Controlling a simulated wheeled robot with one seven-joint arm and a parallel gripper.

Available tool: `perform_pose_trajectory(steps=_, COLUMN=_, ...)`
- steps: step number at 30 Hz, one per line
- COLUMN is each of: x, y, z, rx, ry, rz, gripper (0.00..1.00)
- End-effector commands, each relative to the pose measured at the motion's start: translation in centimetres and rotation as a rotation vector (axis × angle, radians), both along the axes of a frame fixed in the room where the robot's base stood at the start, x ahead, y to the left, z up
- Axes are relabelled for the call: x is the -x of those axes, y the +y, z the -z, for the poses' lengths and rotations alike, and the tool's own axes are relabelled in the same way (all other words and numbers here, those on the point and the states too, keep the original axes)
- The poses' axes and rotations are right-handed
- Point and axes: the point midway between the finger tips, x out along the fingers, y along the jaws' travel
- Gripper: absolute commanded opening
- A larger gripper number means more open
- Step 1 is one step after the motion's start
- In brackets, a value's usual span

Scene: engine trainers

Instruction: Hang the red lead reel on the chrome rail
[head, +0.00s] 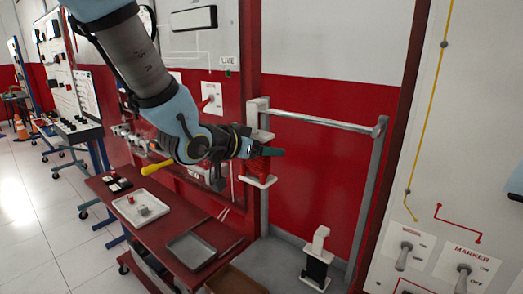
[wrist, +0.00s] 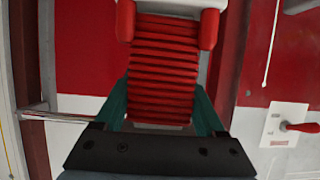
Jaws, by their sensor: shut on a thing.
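My gripper (head: 272,152) is shut on the red lead reel (head: 259,168), a red-wound body with white end plates and a white upper part. The wrist view shows the reel (wrist: 165,70) between my two teal fingers (wrist: 160,108). It looks roughly upright and clear of the floor. The chrome rail (head: 325,122) runs level from behind the reel's upper part to a grey post on the right. In the wrist view the rail (wrist: 55,116) shows at left, apart from the reel's visible body. The reel's upper part overlaps the rail's left end in the head view; I cannot tell whether they touch.
A black reel with a white top (head: 317,265) stands low below the rail. A red bench (head: 165,235) at left holds a white tray (head: 118,205) and a grey tray (head: 190,250). Switch panels (head: 470,130) stand at right. The space under the rail's middle is open.

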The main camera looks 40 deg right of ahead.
Motion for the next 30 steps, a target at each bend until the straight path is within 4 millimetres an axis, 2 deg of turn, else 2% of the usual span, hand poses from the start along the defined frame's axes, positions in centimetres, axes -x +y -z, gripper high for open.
perform_pose_trajectory(steps=30, x=-2.0, y=-7.5, z=0.0, rx=0.001, ry=0.000, rz=0.000, gripper=0.08)
